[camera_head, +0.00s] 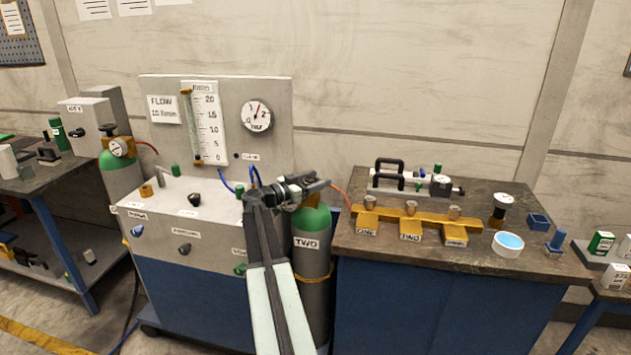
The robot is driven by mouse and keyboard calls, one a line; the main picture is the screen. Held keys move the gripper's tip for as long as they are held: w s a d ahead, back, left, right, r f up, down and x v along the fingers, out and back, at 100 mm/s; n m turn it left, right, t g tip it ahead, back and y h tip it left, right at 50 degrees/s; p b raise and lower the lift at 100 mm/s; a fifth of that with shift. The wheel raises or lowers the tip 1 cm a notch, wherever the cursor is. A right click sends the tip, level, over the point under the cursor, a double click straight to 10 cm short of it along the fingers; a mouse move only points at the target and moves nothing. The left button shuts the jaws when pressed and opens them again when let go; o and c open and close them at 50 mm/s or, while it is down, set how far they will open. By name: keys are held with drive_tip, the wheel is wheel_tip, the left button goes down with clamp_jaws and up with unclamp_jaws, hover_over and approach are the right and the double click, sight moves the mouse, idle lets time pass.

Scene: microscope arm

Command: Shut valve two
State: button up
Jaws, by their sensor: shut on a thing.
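A grey gas cylinder (306,262) with a green shoulder and a TWO label stands between the white flow cabinet and the right bench. My gripper (318,186) is at the top of this cylinder and is shut on its valve, which is mostly hidden behind the jaws. My arm comes up from the bottom of the view in front of the cabinet. On the right bench, a yellow manifold (385,216) also has a TWO label (410,237) under its middle knob (411,207). My gripper is apart from that manifold.
The flow cabinet (180,225) has a tube flowmeter (204,125) and a round gauge (257,115). Another green-topped cylinder (121,165) with a gauge stands left. An orange hose (341,194) runs close to my gripper. The right bench (400,255) holds several small items.

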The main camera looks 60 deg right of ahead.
drive_tip(key=shift+s+r, duration=0.1)
idle(0.3)
drive_tip(key=o, duration=1.4)
drive_tip(key=v, duration=0.7)
drive_tip(key=shift+w+a, duration=0.2)
drive_tip(key=shift+a, duration=0.15)
